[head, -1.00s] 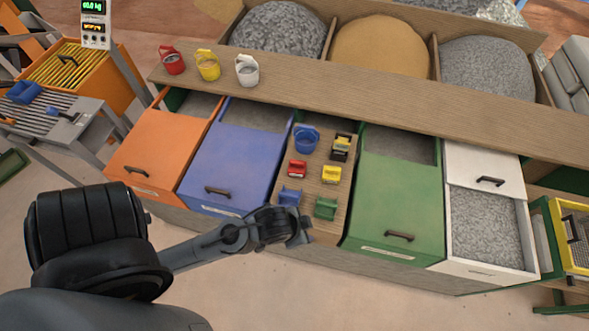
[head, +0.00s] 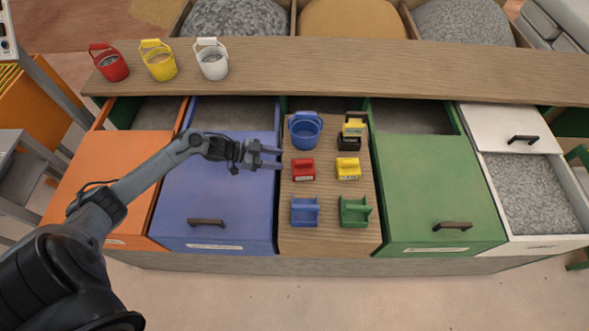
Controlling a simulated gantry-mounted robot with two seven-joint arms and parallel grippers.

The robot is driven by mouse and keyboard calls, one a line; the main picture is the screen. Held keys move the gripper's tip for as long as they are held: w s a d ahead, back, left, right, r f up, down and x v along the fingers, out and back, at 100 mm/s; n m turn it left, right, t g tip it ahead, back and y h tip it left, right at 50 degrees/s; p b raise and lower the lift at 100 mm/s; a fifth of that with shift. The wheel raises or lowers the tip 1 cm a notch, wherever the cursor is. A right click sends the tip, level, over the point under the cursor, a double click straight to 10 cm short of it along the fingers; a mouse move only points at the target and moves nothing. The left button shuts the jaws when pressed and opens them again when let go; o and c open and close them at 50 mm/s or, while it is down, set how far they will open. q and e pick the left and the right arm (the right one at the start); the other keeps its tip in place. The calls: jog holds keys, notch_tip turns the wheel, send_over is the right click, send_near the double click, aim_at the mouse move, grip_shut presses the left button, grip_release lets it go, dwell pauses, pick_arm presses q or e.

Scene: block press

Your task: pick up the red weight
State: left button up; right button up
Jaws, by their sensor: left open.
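The red weight (head: 303,170) is a small red block with a handle on top. It sits on the wooden strip (head: 331,237) between the blue and green drawers, left of a yellow weight (head: 348,168). My left gripper (head: 275,157) is open and empty, with its fingers pointing right. In the picture it is over the right edge of the blue drawer, just left of and slightly above the red weight, apart from it. My right gripper is not in view.
On the strip stand a blue bucket (head: 305,131), a yellow-and-black weight (head: 352,131), a blue holder (head: 305,211) and a green holder (head: 355,212). Red, yellow and white buckets (head: 212,60) stand on the shelf behind. Open drawers flank the strip.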

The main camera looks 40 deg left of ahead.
aim_at(302, 162)
pick_arm(q)
jog(key=x, duration=0.4)
jog(key=shift+w+d+f, duration=0.1)
jog(key=shift+w+d, duration=0.1)
jog(key=shift+d, duration=0.1)
jog(key=shift+b+x, duration=0.7)
jog(key=shift+x, duration=2.2)
jog(key=shift+w+a+f, duration=0.1)
jog(key=shift+a, duration=0.15)
grip_shut()
